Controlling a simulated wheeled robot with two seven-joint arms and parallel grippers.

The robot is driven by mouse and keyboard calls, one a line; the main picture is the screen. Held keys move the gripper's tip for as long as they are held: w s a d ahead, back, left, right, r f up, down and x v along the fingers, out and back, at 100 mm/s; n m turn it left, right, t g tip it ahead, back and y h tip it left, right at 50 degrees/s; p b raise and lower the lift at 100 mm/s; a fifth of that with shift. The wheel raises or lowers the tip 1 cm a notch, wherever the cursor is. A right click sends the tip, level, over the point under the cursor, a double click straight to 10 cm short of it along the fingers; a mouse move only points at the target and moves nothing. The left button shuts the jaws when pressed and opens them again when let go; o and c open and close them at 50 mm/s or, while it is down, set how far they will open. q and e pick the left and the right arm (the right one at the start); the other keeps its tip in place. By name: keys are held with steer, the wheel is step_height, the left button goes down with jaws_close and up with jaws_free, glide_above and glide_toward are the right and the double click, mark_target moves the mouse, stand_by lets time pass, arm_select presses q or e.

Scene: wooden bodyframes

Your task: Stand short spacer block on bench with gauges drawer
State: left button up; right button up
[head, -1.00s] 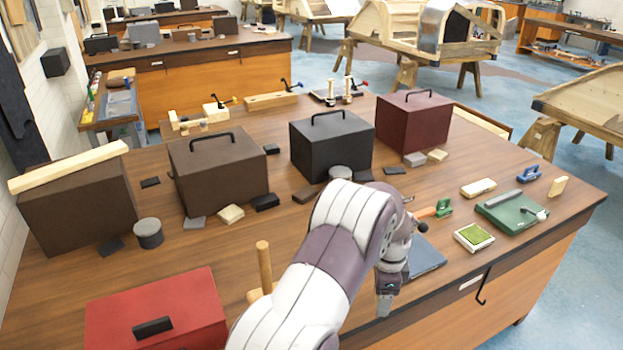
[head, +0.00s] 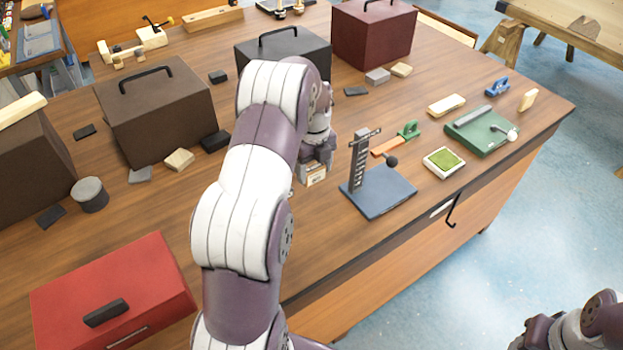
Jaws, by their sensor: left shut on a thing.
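My left gripper (head: 314,166) is low over the middle of the wooden bench (head: 240,200), left of the blue-based height gauge. It is shut on a small pale block (head: 313,178), probably the spacer block; its fingers and my arm hide much of it. I cannot tell whether the block touches the bench top. The bench front has a drawer with a pale label (head: 441,208) and a dark handle (head: 452,211); the label is too small to read.
The height gauge (head: 376,192) stands close to the right of my gripper. A black case (head: 300,55) is behind it, and a red box (head: 115,295) is at front left. A green-topped pad (head: 444,162) and a green tray (head: 482,130) lie to the right.

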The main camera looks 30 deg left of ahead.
arm_select(q)
steer(key=s+d+f+p, duration=0.1)
steer(key=d+f, duration=0.1)
steer(key=s+d+f+p, duration=0.1)
steer(key=s+d+f, duration=0.1)
steer(key=d, duration=0.1)
steer(key=s+d+f+p, duration=0.1)
steer(key=s+d+f, duration=0.1)
steer(key=shift+d, duration=0.15)
steer(key=f, duration=0.2)
steer(key=f+p, duration=0.1)
steer(key=shift+s+d+f, duration=0.2)
steer(key=shift+s+f, duration=0.05)
steer(key=shift+f, duration=0.05)
steer(key=shift+w+a+f, duration=0.1)
steer(key=shift+w+f, duration=0.1)
steer(key=shift+f, duration=0.2)
steer(key=o, duration=1)
steer(key=shift+s, duration=0.1)
